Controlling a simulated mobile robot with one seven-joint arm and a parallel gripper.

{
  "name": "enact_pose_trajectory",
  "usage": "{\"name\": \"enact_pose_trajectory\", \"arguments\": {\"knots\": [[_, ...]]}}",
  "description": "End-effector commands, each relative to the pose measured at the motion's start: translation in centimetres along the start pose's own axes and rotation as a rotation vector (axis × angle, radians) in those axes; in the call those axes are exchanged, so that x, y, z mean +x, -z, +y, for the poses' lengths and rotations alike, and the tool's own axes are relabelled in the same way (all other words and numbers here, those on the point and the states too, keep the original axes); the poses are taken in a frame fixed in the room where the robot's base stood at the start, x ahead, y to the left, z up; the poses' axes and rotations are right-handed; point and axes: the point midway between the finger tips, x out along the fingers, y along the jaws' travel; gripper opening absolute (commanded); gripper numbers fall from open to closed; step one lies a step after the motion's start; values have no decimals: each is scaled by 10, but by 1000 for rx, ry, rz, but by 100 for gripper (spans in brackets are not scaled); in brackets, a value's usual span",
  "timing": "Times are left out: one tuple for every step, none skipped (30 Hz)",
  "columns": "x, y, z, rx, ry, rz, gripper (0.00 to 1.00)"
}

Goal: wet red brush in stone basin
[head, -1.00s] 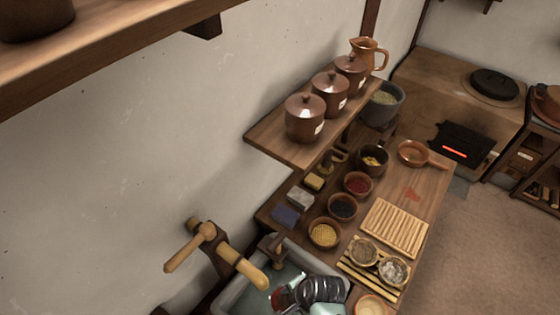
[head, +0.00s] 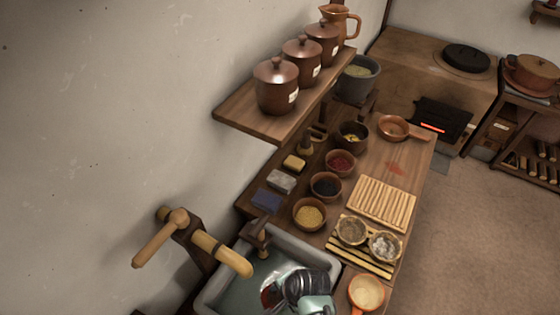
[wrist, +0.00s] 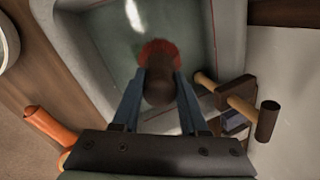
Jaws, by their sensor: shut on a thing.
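The red brush shows in the wrist view as a dark brown handle (wrist: 159,88) with a red head (wrist: 159,48) beyond it. My gripper (wrist: 162,76) is shut on the handle, one blue-grey finger on each side. The grey stone basin (wrist: 98,80) lies below, with greenish water in it. In the head view the basin (head: 316,252) is at the bottom, and my gripper reaches down over its right part. A bit of the red head (head: 268,293) shows there beside my arm. I cannot tell whether the red head touches the water.
A wooden spout (head: 222,254) and crank handle (head: 160,238) stand on the wall side of the basin. Bowls of powder, such as the yellow one (head: 309,214), and a blue block (head: 267,201) stand behind it. An orange-handled pan (head: 366,293) is close right. A shelf (head: 262,133) overhangs the counter.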

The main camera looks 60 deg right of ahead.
Motion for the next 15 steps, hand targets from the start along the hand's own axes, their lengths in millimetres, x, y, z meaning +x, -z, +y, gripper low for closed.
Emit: {"name": "enact_pose_trajectory", "arguments": {"knots": [[9,1,2,0,0,0,0],[12,1,3,-1,0,0,0],[15,2,4,-1,1,0,0],[18,2,4,-1,1,0,0],[21,2,5,-1,2,0,0],[25,3,6,-1,2,0,0],[28,3,7,-1,2,0,0],[30,3,8,-1,1,0,0],[34,4,9,-1,1,0,0],[36,4,9,-1,1,0,0],[38,4,10,-1,1,0,0],[40,5,10,-1,2,0,0],[42,5,11,-1,2,0,0],[44,5,11,-1,2,0,0],[45,5,12,-1,2,0,0]]}}
